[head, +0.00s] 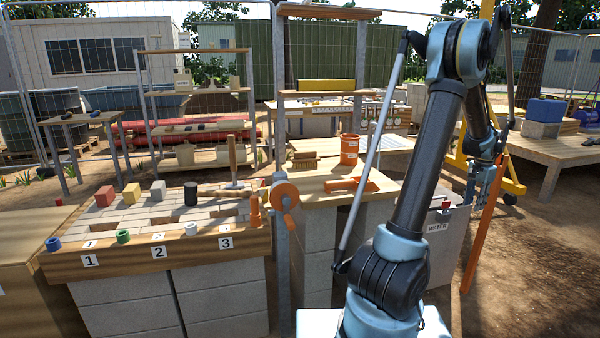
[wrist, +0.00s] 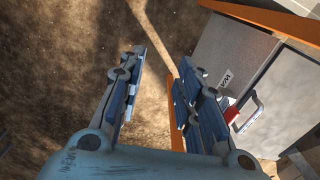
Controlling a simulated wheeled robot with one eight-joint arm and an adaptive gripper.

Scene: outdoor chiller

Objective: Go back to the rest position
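My gripper (head: 482,182) hangs at the end of my arm, on the right in the head view, above the dirt ground. In the wrist view my gripper (wrist: 162,58) has its two fingers apart, with bare ground showing between them and nothing held. An orange upright bar (head: 481,230) shows just below and beside my gripper in the head view. An orange strip also shows beside the right finger in the wrist view (wrist: 176,125). I cannot tell whether it touches the finger.
A grey bin labelled WATER (head: 447,240) stands left of the orange bar; its side and a red-and-grey handle (wrist: 240,115) lie right of the fingers in the wrist view. A brick-topped workbench (head: 150,255) is at left. A wooden platform (head: 555,150) is at right. Open dirt lies front right.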

